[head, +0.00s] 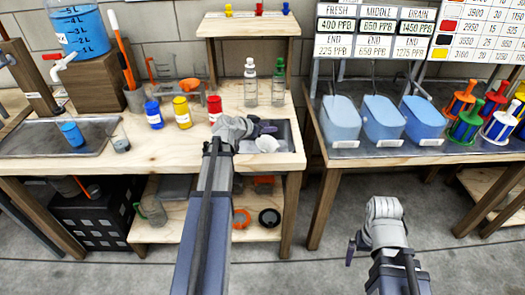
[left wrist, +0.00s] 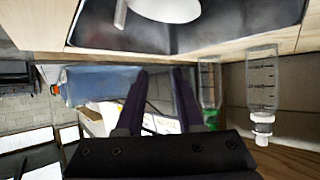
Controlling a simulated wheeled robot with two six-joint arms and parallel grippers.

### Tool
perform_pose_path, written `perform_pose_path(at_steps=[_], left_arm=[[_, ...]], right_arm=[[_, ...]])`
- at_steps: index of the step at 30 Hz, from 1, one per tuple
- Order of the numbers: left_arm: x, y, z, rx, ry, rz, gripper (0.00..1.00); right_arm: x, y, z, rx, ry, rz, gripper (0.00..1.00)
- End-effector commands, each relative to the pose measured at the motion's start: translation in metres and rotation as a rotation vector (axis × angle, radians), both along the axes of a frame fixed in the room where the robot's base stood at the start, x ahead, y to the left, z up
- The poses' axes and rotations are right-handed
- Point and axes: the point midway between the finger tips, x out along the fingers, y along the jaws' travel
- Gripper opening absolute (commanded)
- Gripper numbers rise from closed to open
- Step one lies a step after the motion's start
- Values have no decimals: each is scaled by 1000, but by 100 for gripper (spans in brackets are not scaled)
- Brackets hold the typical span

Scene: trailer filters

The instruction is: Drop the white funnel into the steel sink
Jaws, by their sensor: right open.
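The white funnel (head: 267,144) shows inside the outline of the steel sink (head: 290,142) at the right end of the wooden bench. In the left wrist view the funnel (left wrist: 165,10) appears as a white cone against the dark basin (left wrist: 225,25). I cannot tell whether it rests on the bottom. My left gripper (head: 261,131) is over the sink, close to the funnel. In the left wrist view its two dark fingers (left wrist: 160,95) are apart with nothing between them. My right gripper (head: 379,258) is open and empty, low over the floor at the right.
Two clear bottles (head: 250,85) (head: 278,85) stand behind the sink. Blue, yellow and red containers (head: 182,112) stand to its left. A second table with blue tubs (head: 383,118) and coloured filter spools (head: 465,122) stands at the right, across a gap.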

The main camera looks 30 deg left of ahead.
Motion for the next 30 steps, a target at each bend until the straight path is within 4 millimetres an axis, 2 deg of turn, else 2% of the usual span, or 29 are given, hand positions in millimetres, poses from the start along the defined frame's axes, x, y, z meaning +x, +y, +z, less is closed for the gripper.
perform_pose_path(at_steps=[13, 17, 25, 30], left_arm=[[-6, 2, 4, 0, 0, 1, 43], [-19, 4, 13, 0, 0, 2, 43], [-57, 13, 34, 0, 0, 2, 43], [-67, 16, 38, 0, 0, 1, 43]], right_arm=[[0, 0, 5, 0, 0, 0, 100], [0, 0, 13, 0, 0, 0, 100], [0, 0, 34, 0, 0, 0, 100], [0, 0, 38, 0, 0, 0, 100]])
